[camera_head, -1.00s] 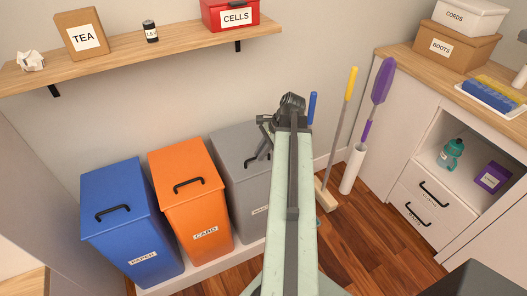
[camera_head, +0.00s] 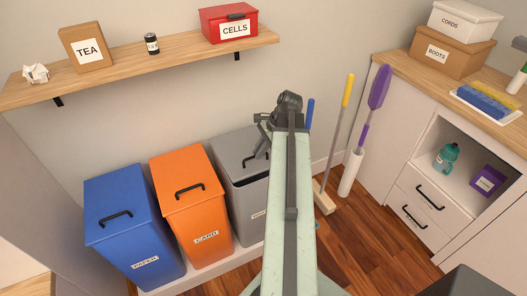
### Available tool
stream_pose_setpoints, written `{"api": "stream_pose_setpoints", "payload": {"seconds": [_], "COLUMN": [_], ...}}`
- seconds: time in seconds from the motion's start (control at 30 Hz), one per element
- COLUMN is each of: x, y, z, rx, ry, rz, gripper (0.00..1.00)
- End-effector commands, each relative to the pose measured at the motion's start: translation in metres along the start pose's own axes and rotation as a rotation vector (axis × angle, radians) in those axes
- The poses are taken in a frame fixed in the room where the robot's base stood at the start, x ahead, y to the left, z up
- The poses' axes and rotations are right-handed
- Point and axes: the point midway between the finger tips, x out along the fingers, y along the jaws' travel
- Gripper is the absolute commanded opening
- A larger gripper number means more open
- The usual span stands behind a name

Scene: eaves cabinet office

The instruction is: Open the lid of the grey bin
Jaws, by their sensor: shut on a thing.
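The grey bin (camera_head: 246,204) stands at the right end of the row of bins, partly hidden behind my arm. Its grey lid (camera_head: 230,150) is slightly raised at the front, with a dark gap showing between lid and body. The dark lid handle (camera_head: 250,161) is at my gripper (camera_head: 262,148), which is shut on it. The fingertips are small here and partly covered by my arm.
An orange CARD bin (camera_head: 189,205) and a blue PAPER bin (camera_head: 122,220) stand close on the left, lids shut. A wooden shelf (camera_head: 130,73) runs above. A broom (camera_head: 335,140) and purple duster (camera_head: 379,88) stand right. The wooden floor (camera_head: 360,240) is clear.

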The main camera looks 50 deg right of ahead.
Motion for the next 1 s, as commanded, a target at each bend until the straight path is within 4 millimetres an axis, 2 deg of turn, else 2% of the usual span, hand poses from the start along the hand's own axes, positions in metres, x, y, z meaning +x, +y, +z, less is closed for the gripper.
{"api": "stream_pose_setpoints", "payload": {"seconds": [0.03, 0.2, 0.5, 0.7, 1.0], "x": [-0.014, -0.038, -0.071, -0.080, -0.080], "y": [-0.009, -0.032, -0.081, -0.101, -0.105], "z": [0.010, 0.019, 0.031, 0.035, 0.034], "rx": [-0.004, -0.005, -0.006, -0.006, -0.005], "ry": [-0.011, -0.010, -0.006, -0.003, 0.000], "rz": [-0.001, -0.004, -0.010, -0.010, -0.009], "gripper": [0.00, 0.00, 0.00, 0.00, 0.00]}}
